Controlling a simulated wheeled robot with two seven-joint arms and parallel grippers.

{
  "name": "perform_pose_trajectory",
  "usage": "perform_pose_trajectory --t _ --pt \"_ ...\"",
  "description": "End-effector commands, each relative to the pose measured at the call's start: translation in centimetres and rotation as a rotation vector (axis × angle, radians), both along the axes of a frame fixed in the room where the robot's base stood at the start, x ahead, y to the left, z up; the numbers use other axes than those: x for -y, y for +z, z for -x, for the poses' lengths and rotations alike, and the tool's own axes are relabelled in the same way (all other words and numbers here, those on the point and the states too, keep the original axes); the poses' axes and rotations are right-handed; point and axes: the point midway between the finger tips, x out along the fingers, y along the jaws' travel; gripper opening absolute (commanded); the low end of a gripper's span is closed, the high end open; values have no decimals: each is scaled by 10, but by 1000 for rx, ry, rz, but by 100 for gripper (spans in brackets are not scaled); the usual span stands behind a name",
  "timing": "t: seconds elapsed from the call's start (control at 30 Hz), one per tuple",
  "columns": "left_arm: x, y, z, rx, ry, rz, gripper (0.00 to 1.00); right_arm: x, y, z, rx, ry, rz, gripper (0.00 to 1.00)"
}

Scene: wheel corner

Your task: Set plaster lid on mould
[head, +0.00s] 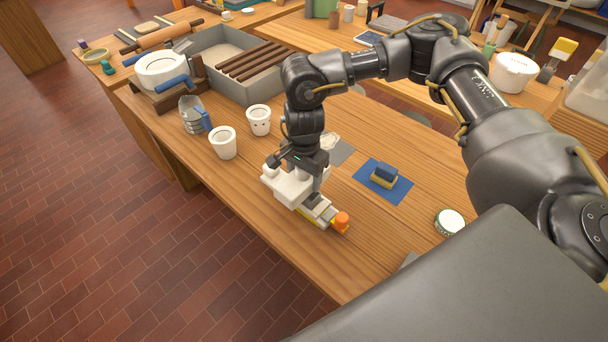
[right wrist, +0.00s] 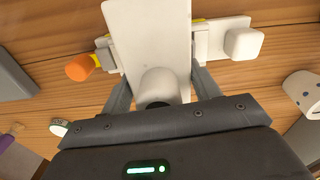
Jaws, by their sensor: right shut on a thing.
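The plaster lid (right wrist: 148,35) is a white slab with a round knob (right wrist: 158,84), seen close up in the right wrist view. My right gripper (right wrist: 161,88) is shut on the knob, one finger on each side. In the head view the gripper (head: 311,190) is over the table's front part. A white and yellow piece with an orange end (right wrist: 80,68) lies partly hidden under the lid; I take it for the mould (right wrist: 210,40). The lid lies across it. I cannot tell whether they touch. My left gripper is not in view.
A blue mat (head: 400,193) with a sponge (head: 384,176) and a round tin (head: 449,222) are to the right. A grey tray (head: 265,92) is behind.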

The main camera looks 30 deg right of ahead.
Motion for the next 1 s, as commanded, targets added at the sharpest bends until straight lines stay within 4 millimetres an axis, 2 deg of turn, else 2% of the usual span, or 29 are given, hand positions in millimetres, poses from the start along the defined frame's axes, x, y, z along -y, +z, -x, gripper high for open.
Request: perform_pose_trajectory --t 1.0 --pt "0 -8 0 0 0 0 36 0 0 0 0 0 0 30"
